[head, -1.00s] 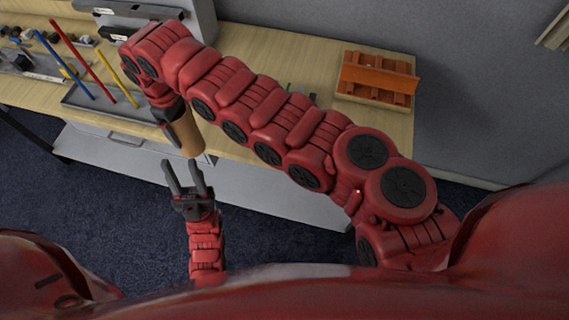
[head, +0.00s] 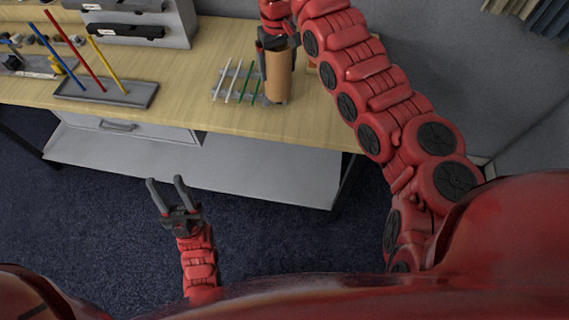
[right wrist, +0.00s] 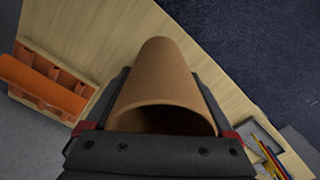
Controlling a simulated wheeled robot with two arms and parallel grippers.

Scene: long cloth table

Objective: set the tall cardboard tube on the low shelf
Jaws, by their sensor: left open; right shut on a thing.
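The tall cardboard tube (head: 277,76) is brown and upright in the head view, over the right part of the tabletop. My right gripper (head: 277,42) is shut on it near its upper end. In the right wrist view the tube (right wrist: 160,80) lies between the fingers, its hollow near end facing the camera. I cannot tell whether its bottom touches the table. The low shelf (head: 250,168) is a pale grey board below the tabletop, with its visible part bare. My left gripper (head: 166,179) is open and empty, in front of the shelf's left part.
A grey tray with coloured rods (head: 105,92) stands on the left of the wooden table (head: 180,95). White and green sticks (head: 236,82) lie just left of the tube. An orange rack (right wrist: 45,82) shows in the right wrist view. A grey drawer (head: 118,126) hangs beside the shelf.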

